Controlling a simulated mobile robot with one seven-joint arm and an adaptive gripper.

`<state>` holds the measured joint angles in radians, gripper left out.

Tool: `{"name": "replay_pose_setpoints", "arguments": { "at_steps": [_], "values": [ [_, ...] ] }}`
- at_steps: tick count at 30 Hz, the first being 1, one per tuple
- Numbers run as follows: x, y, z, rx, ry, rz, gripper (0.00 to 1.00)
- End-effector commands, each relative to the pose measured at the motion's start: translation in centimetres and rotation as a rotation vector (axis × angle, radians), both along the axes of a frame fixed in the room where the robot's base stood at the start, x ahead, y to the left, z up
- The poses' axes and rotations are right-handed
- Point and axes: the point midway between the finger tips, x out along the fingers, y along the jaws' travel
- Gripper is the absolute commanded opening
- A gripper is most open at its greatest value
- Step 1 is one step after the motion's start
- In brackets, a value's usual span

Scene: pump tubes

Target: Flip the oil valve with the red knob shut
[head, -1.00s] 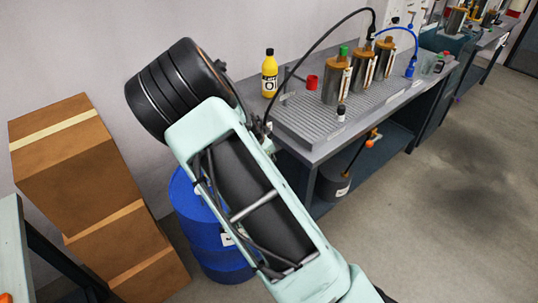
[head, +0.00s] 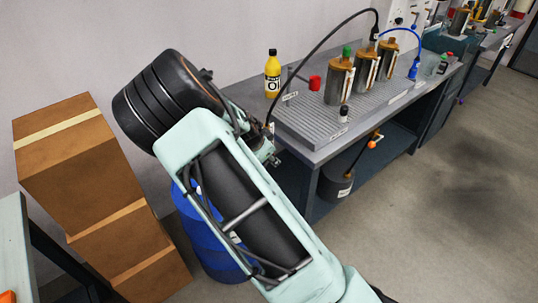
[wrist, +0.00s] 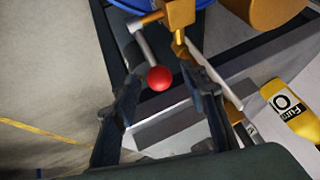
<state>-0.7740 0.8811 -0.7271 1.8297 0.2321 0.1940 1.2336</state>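In the wrist view the red knob (wrist: 158,78) is a ball on the end of a grey lever (wrist: 146,48). The lever runs up to a brass valve body (wrist: 180,13) at the top. My gripper (wrist: 163,84) is open, with one dark finger on either side of the knob in the picture. Gaps show between the knob and both fingers. How deep the knob lies relative to the fingertips I cannot tell. In the head view my gripper (head: 268,150) is small, at the bench's left end, and I cannot make out the valve there.
A blue drum (head: 205,245) stands below my arm. Cardboard boxes (head: 80,165) are stacked at left. The right floor is clear.

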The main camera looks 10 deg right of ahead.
Motion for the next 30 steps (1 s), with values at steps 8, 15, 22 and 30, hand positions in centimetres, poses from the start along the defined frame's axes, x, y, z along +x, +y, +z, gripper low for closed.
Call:
{"name": "replay_pose_setpoints", "arguments": {
  "at_steps": [8, 15, 22, 30],
  "values": [
    [-0.4, 0.3, 0.6, 0.000, 0.001, 0.001, 0.40],
    [-2.2, 1.8, 4.0, 0.002, -0.001, 0.004, 0.40],
    [-4.2, 3.1, 7.3, 0.000, -0.001, 0.004, 0.40],
    [-5.6, 3.8, 9.4, 0.000, 0.001, 0.001, 0.40]
  ]
}}
